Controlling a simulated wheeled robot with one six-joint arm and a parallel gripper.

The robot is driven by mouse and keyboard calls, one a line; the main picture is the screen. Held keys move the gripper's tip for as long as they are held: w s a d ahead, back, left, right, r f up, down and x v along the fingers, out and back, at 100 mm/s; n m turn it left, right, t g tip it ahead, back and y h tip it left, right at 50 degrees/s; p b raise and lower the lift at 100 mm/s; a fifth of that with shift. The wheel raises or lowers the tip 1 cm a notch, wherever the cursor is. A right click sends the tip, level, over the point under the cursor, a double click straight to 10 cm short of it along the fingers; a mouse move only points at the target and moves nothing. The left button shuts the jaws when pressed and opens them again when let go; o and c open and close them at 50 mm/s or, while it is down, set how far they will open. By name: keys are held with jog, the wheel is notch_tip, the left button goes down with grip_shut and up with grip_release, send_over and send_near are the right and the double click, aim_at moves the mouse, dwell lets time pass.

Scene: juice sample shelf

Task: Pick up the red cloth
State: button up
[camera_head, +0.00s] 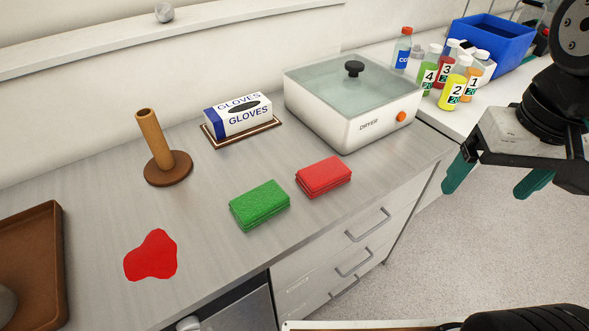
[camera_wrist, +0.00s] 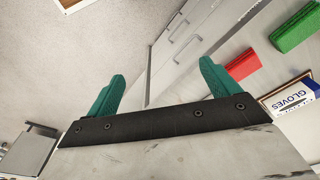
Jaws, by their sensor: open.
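The red cloth (camera_head: 324,176) is a folded stack on the grey counter, just right of the green cloth (camera_head: 260,205) and in front of the dryer. The red cloth also shows in the wrist view (camera_wrist: 243,66), right of my fingers, with the green cloth (camera_wrist: 295,29) beyond it. My gripper (camera_head: 496,184) has teal fingers and is at the right of the head view, over the floor side, apart from both cloths. In the wrist view my gripper (camera_wrist: 160,90) is open, with nothing between the fingers.
The white dryer (camera_head: 345,125) with a clear lid stands behind the cloths. A gloves box (camera_head: 237,115), a wooden post stand (camera_head: 160,155), a red spill (camera_head: 151,256) and a brown tray (camera_head: 50,262) are on the counter. Several bottles (camera_head: 455,90) and a blue bin (camera_head: 492,42) are at back right.

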jog(key=w+a+m, duration=0.3)
jog(key=w+a, duration=0.1)
jog(key=w, duration=0.2)
jog(key=m+g, duration=0.1)
jog(key=m, duration=0.7)
send_over(324, 171)
jog(key=f, duration=0.8)
jog(key=shift+w+d+f, duration=0.1)
jog(key=shift+d+f, duration=0.1)
jog(key=shift+d, duration=0.1)
jog(key=shift+a+f, duration=0.15)
jog(key=shift+f, duration=0.25)
notch_tip(324, 171, down, 7)
jog(key=shift+a+f, duration=0.1)
jog(key=shift+a, duration=0.05)
jog(key=c, duration=1.1)
